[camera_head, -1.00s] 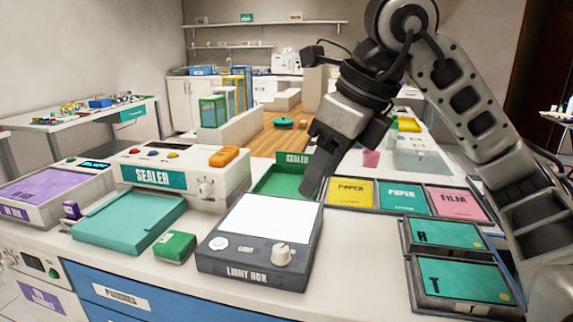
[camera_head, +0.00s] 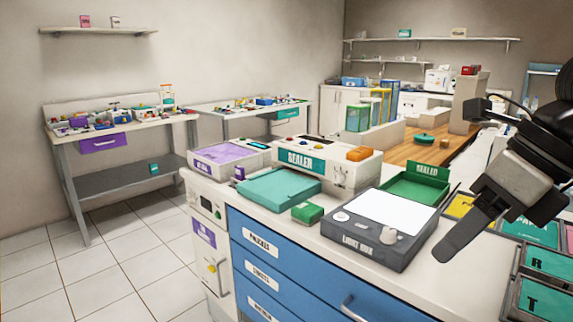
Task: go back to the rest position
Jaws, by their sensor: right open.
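My right gripper (camera_head: 462,232) is at the right of the head view. It hangs above the counter, just right of the light box (camera_head: 395,260), and its fingers point down and to the left. It is open, and nothing shows between its fingers. My left gripper is not in view. The light box has a lit white panel and a knob, with nothing on the panel.
The counter holds a sealer (camera_head: 338,172), a teal tray (camera_head: 279,188), a green block (camera_head: 307,212) and a green "SEALED" tray (camera_head: 416,188). Labelled pads lie at right. Blue drawers (camera_head: 290,262) face the front. Open tiled floor (camera_head: 140,262) lies at left.

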